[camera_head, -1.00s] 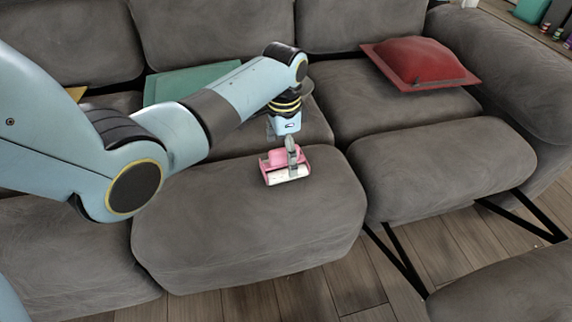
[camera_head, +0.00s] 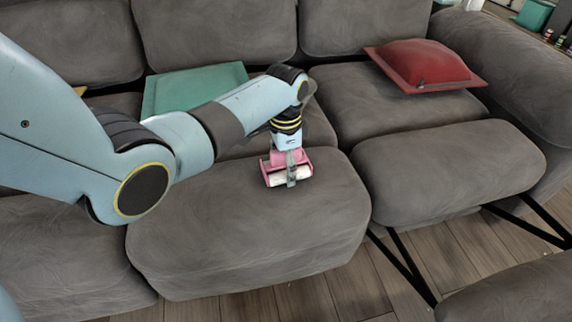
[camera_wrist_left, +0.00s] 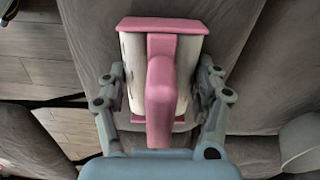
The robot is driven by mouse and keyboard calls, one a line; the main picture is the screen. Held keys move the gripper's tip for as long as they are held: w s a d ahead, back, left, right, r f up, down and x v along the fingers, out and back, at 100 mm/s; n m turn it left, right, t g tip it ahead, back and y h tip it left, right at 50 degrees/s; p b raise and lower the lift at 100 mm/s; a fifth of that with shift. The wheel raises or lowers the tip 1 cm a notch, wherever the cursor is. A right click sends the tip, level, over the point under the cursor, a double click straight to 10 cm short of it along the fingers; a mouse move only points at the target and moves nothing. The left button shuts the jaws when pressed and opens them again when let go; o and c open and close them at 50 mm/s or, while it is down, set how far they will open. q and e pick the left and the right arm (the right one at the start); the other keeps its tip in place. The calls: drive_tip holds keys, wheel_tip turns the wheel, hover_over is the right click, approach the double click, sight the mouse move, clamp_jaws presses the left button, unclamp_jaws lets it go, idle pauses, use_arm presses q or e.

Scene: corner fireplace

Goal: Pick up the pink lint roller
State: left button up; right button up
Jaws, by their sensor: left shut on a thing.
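The pink lint roller (camera_head: 272,162) with a white roll is at the middle of the grey sofa's seat in the head view. My left gripper (camera_head: 291,170) is over it, pointing down, and its finger covers part of the roller. In the left wrist view, the lint roller (camera_wrist_left: 160,85) lies between the two fingers of my left gripper (camera_wrist_left: 160,105), one on each side of the white roll. The gripper is shut on it. Whether the roller touches the cushion is hard to tell. My right gripper is not in view.
The grey sofa seat (camera_head: 250,235) is clear around the roller. A red cushion (camera_head: 425,62) lies at the right back and a teal cushion (camera_head: 190,88) behind my left arm. Black metal legs (camera_head: 400,255) and wooden floor (camera_head: 335,297) show at the front.

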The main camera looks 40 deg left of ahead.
use_arm(q)
drive_tip(key=c, duration=0.4)
drive_tip(key=shift+c, duration=0.2)
drive_tip(key=shift+r, duration=0.3)
wheel_tip(320, 180, up, 4)
drive_tip(key=shift+w+f+p, duration=0.1)
drive_tip(key=shift+p, duration=1.15)
drive_tip(key=w+a+r, duration=0.1)
drive_tip(key=w+r, duration=0.2)
drive_tip(key=w, duration=0.2)
drive_tip(key=w+a+r+b, duration=0.1)
drive_tip(key=w+r, duration=0.2)
drive_tip(key=w, duration=0.3)
drive_tip(key=shift+w+r, duration=0.2)
drive_tip(key=shift+r, duration=0.1)
drive_tip(key=shift+a, duration=0.1)
